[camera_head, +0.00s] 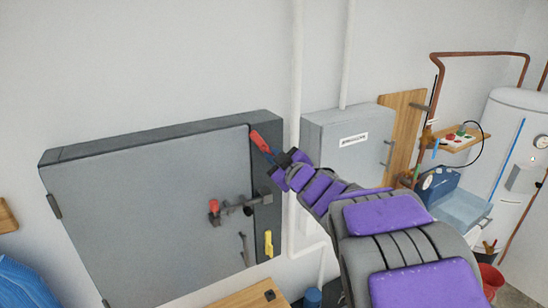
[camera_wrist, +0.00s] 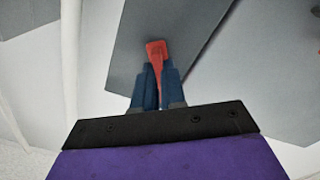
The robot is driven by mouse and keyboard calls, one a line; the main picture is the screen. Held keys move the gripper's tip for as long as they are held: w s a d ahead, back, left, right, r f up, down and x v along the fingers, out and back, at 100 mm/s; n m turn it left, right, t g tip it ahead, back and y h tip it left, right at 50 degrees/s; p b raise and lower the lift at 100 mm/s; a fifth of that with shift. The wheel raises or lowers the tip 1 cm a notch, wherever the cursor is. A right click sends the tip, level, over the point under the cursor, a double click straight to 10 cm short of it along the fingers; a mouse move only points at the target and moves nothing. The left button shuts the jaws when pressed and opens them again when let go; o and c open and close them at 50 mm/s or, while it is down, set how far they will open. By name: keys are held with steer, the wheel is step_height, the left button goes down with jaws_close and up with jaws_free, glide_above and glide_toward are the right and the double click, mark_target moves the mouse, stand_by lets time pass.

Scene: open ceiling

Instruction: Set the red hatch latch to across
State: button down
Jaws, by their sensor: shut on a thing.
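The red hatch latch (camera_head: 260,141) sits at the top right corner of the grey hatch door (camera_head: 150,215). In the head view it is tilted, running from upper left to lower right. In the wrist view the red latch (camera_wrist: 156,50) shows between the two blue fingers of my gripper (camera_wrist: 157,75). My gripper is shut on the latch's lower part. In the head view my gripper (camera_head: 273,158) is partly hidden by my purple and grey arm.
A red-tipped bolt (camera_head: 214,206) and a yellow latch (camera_head: 268,243) are on the hatch's right side, below the red latch. White pipes (camera_head: 297,70) run just right of the hatch. A grey box (camera_head: 340,140) stands behind my arm.

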steer(key=n+b, duration=0.3)
steer(key=n, duration=0.2)
steer(key=shift+r, duration=0.15)
steer(key=n+b, duration=0.2)
steer(key=n, duration=0.3)
steer(key=shift+n+b, duration=0.4)
steer(key=shift+a, duration=0.1)
steer(key=c, duration=1.3)
jaws_free()
steer(key=shift+a, duration=0.1)
steer(key=shift+o, duration=0.5)
steer(key=shift+w+a+f, duration=0.15)
steer(key=shift+f, duration=0.1)
